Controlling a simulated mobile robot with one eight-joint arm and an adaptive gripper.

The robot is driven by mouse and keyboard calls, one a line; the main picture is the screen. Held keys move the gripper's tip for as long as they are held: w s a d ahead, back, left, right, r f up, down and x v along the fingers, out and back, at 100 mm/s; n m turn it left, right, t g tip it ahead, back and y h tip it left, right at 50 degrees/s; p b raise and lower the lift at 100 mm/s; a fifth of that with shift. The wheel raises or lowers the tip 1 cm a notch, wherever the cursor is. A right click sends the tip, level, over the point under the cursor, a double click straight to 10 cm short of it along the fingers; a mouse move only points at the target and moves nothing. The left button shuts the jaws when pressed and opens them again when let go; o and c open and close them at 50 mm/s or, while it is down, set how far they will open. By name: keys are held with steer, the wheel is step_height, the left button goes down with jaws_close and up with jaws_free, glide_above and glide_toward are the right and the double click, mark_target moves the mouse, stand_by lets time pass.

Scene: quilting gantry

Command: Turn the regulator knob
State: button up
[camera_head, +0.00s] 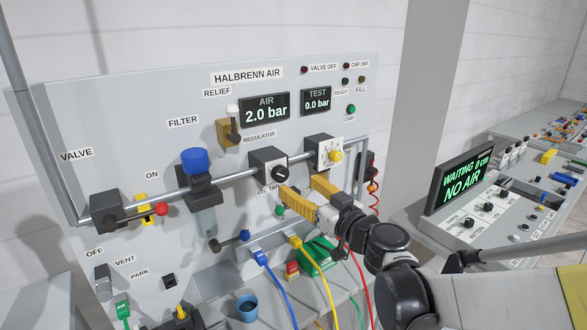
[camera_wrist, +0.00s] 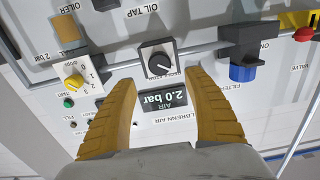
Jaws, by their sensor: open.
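The regulator knob (camera_head: 281,174) is a black round knob with a white pointer line, on a dark block on the pipe of the grey panel. In the wrist view the knob (camera_wrist: 160,64) faces me near the top middle. My gripper (camera_head: 301,188) has two yellow fingers, open, just right of and below the knob in the head view. In the wrist view my gripper (camera_wrist: 160,78) shows its fingertips spread to either side of the knob, with a gap on both sides and nothing between them. The AIR display (camera_head: 265,107) reads 2.0 bar.
A yellow dial knob (camera_head: 335,156) on a white plate sits right of the regulator. A blue-capped filter (camera_head: 196,165) is to its left. The TEST display (camera_head: 317,100) reads 0.0 bar. A side screen (camera_head: 460,180) reads WAITING, NO AIR. Hoses (camera_head: 331,285) hang below.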

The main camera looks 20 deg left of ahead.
mark_target(283, 175)
steer(key=b+x, duration=0.1)
steer(key=x, duration=0.8)
steer(key=shift+d, duration=0.1)
steer(key=c, duration=1.2)
